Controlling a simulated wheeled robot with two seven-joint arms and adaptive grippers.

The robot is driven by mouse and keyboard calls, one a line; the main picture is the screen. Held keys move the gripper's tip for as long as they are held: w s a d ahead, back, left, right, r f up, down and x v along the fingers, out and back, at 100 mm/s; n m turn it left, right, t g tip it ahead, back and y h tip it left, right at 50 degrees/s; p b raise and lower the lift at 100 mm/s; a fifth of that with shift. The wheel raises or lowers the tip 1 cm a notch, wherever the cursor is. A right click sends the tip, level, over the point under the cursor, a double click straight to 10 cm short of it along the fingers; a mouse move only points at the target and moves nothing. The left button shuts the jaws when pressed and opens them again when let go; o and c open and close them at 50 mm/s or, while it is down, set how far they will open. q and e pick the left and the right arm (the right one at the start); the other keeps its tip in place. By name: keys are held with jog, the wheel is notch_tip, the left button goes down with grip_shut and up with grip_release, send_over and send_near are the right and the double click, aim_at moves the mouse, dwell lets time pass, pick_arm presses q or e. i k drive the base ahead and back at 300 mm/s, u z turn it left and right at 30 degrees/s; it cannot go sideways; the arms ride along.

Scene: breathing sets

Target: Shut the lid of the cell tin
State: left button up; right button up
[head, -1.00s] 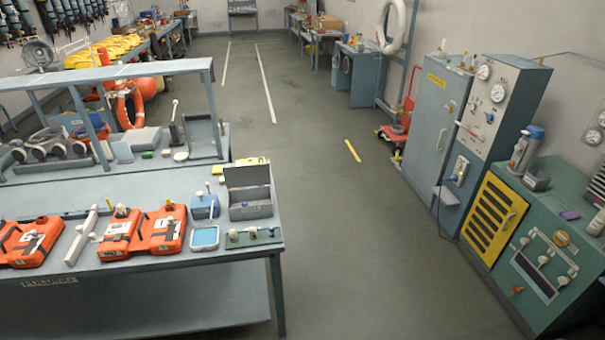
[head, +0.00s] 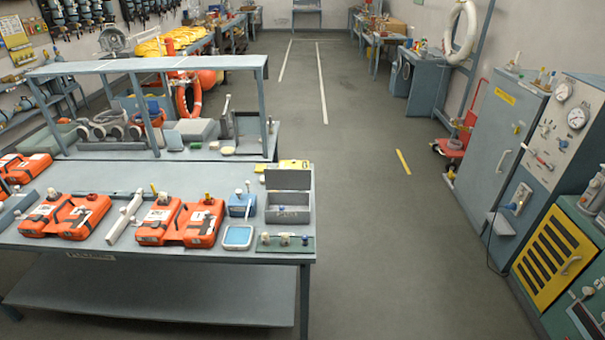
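A grey open tin (head: 288,209), which looks like the cell tin, stands near the right end of the workbench. Its lid (head: 287,180) is up at the back. The writing on its front is too small to read. Neither of my grippers shows in the head view.
A green strip with knobs (head: 286,243) lies in front. Cabinets (head: 503,150) line the right wall. The floor (head: 400,240) between is clear.

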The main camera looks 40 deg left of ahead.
aim_at(289, 179)
jog(key=i, duration=2.2)
